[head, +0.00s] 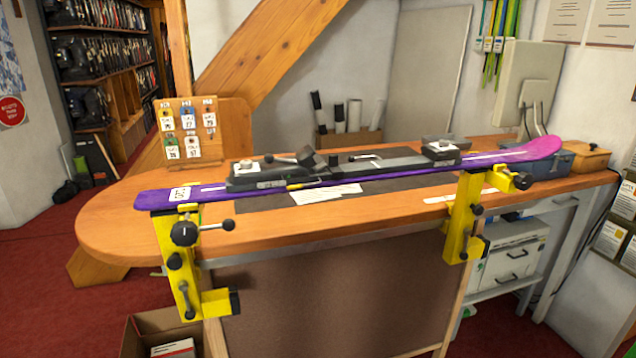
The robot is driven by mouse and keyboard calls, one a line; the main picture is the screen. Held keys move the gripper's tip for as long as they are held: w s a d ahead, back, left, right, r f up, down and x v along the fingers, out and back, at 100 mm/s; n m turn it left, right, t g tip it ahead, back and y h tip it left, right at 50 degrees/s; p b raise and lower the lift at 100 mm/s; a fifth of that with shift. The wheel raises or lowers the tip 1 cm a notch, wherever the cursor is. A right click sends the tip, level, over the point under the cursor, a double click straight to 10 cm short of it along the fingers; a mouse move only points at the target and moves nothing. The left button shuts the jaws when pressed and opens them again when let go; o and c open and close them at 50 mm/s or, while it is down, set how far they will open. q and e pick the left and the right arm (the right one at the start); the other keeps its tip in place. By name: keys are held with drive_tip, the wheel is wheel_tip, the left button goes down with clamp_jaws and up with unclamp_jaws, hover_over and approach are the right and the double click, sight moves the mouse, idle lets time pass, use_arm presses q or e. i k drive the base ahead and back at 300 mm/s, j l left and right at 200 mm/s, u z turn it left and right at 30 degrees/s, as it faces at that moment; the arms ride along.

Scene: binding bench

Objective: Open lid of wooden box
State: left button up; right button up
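A small orange-brown wooden box (588,159) stands at the far right end of the workbench, near the wall. Its lid looks closed, with a small dark knob on top. The purple ski's raised tip is to the left of the box and does not cover it. Neither of my grippers is in view.
A purple ski (525,153) with a binding lies across two yellow clamps (183,262) on the front edge of the wooden workbench (125,220). A blue-grey case (553,163) sits left of the wooden box. An open carton (150,335) is on the floor.

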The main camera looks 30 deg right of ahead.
sight(583, 150)
drive_tip(key=z, duration=1.45)
drive_tip(key=i+l, duration=0.25)
drive_tip(key=i, duration=0.2)
drive_tip(key=i+l, duration=0.25)
drive_tip(key=i, duration=0.2)
drive_tip(key=i+l, duration=0.25)
drive_tip(key=i, duration=0.25)
drive_tip(key=i+l+z, duration=0.1)
drive_tip(key=i+l, duration=0.15)
drive_tip(key=i, duration=0.2)
